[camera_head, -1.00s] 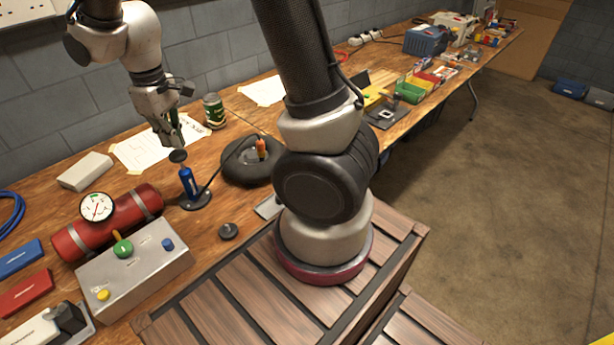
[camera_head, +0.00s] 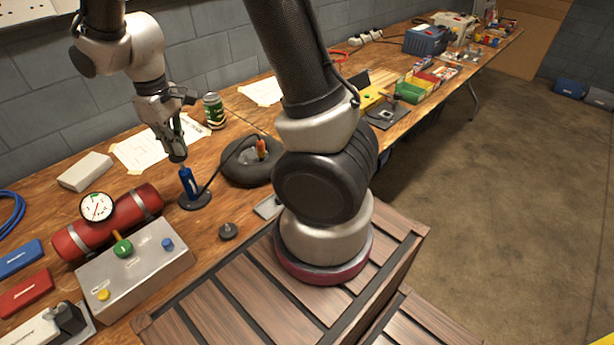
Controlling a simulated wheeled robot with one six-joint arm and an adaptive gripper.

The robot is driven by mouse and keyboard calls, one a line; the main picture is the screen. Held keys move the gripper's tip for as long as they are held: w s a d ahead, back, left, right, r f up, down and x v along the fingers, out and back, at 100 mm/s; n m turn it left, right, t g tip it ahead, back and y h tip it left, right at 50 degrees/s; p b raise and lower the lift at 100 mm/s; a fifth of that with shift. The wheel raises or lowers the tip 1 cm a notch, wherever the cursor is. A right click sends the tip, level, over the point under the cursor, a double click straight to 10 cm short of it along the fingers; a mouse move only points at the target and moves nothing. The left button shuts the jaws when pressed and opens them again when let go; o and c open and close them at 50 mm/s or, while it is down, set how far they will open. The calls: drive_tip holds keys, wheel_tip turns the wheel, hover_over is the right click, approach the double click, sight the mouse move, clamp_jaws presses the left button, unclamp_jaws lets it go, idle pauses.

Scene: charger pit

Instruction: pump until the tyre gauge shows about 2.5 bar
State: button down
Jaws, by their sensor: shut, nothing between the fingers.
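A small pump with a blue barrel (camera_head: 187,182) stands upright on a dark round base on the bench. A dark hose runs from it toward a black tyre (camera_head: 238,172). My gripper (camera_head: 177,156) points down right above the pump, at its handle. It is shut with nothing between the fingers. The gripper largely hides the handle, and I cannot tell whether they touch. A round white gauge (camera_head: 97,207) with a red needle sits by a red tank (camera_head: 70,238); its reading is too small to make out.
A metal box (camera_head: 150,268) with coloured knobs stands in front of the tank. Paper sheets lie behind.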

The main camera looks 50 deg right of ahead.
drive_tip(key=shift+f, duration=1.25)
drive_tip(key=shift+r, duration=1.65)
drive_tip(key=shift+r, duration=0.1)
drive_tip(key=s+d+r+m+t, duration=0.1)
drive_tip(key=s+d+r, duration=0.25)
drive_tip(key=r, duration=0.25)
drive_tip(key=s+d+r+m+t, duration=0.1)
drive_tip(key=s+d+r+m, duration=0.1)
drive_tip(key=d+r, duration=0.25)
drive_tip(key=s+d+r+m+t, duration=0.1)
drive_tip(key=s+d+r, duration=0.2)
drive_tip(key=s, duration=0.3)
drive_tip(key=s+d+r+m+t, duration=0.1)
drive_tip(key=s+d+r+m, duration=0.1)
drive_tip(key=s+d+r, duration=0.2)
drive_tip(key=s, duration=0.3)
drive_tip(key=shift+s+r, duration=0.25)
drive_tip(key=shift+r, duration=0.05)
